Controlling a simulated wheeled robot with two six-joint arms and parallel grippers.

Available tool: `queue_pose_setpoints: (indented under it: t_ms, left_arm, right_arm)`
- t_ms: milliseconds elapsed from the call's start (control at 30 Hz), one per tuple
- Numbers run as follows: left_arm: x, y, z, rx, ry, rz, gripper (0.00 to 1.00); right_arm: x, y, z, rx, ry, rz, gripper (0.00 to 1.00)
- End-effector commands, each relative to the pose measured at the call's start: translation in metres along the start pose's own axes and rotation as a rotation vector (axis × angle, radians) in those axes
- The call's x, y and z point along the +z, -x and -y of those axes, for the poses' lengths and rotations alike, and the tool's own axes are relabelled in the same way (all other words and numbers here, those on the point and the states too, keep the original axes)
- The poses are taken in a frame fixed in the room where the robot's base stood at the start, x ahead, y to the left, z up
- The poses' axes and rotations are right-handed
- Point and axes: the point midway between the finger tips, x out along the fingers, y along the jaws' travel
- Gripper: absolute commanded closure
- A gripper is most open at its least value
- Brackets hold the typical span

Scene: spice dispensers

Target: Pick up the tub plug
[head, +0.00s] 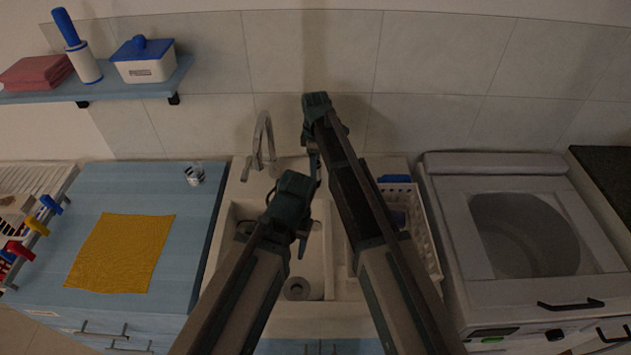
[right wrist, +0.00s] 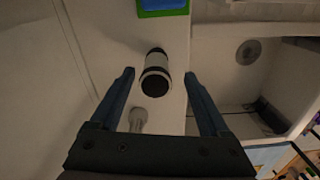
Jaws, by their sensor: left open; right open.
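I cannot tell for sure which thing is the tub plug. In the right wrist view a short white cylinder with black bands and a dark end (right wrist: 155,75) stands on the pale sink deck. It lies just beyond and between the fingertips of my right gripper (right wrist: 158,75), which is open and empty. A pale knob-like piece (right wrist: 138,120) is nearer the camera. A grey disc with a dark centre (right wrist: 248,52) lies on the basin floor; it also shows in the head view (head: 297,288). My left gripper (head: 302,245) is open above the basin.
The sink basin (head: 232,222) has a curved faucet (head: 265,140) behind it. A white basket (head: 428,235) stands right of it, near a washing machine (head: 440,205). A green-edged blue item (right wrist: 163,6) lies beyond the cylinder. A yellow cloth (head: 120,252) lies on the blue counter.

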Motion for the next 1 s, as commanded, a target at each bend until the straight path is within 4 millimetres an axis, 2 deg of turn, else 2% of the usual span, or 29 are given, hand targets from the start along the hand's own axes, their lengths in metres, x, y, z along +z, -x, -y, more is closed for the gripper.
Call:
queue_pose_setpoints:
  t_ms: [267,700,1000]
  left_arm:
    - [0.0,-0.006,-0.001,0.0,0.0,0.0,0.5]
    - [-0.003,-0.053,-0.005,0.0,0.001,0.0,0.5]
    - [-0.003,-0.053,-0.005,0.0,0.001,0.0,0.5]
  right_arm:
    - [0.0,-0.006,-0.001,0.0,0.0,0.0,0.2]
    - [0.001,-0.054,-0.006,0.0,0.0,0.0,0.2]
    - [0.001,-0.053,-0.005,0.0,0.0,0.0,0.2]
